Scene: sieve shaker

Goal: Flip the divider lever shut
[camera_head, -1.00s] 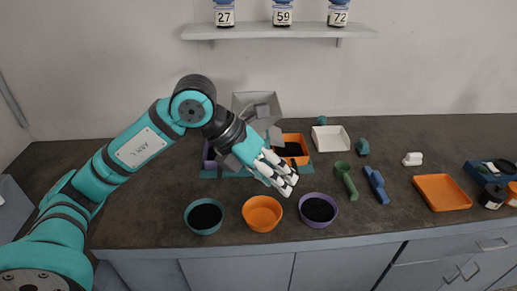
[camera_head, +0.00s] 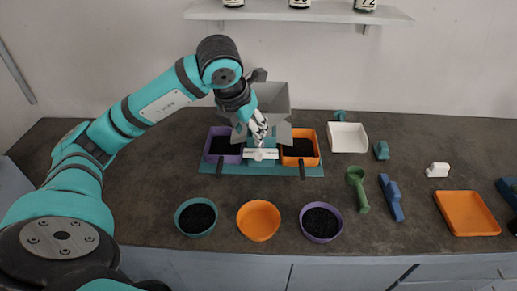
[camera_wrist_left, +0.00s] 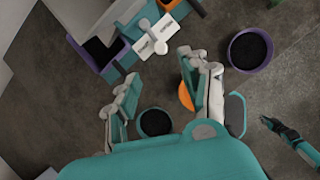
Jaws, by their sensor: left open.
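The sieve shaker stands at the back of the counter, with a teal base (camera_head: 230,169) and a grey hopper (camera_head: 274,96). Between its purple bin (camera_head: 224,157) and orange bin (camera_head: 316,151) is the light divider lever (camera_head: 260,154). The wrist view shows its grey rounded end (camera_wrist_left: 154,38) between two white labels. My left gripper (camera_head: 258,136) points down at the lever from just above and behind it in the head view. In the wrist view my left gripper (camera_wrist_left: 160,85) has its fingers wide apart with nothing between them.
A teal bowl (camera_head: 197,217), an orange bowl (camera_head: 258,221) and a purple bowl (camera_head: 321,223) stand in front of the shaker. A green scoop (camera_head: 357,188), a blue scoop (camera_head: 392,198), a white tray (camera_head: 348,138) and an orange tray (camera_head: 467,214) lie to the right.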

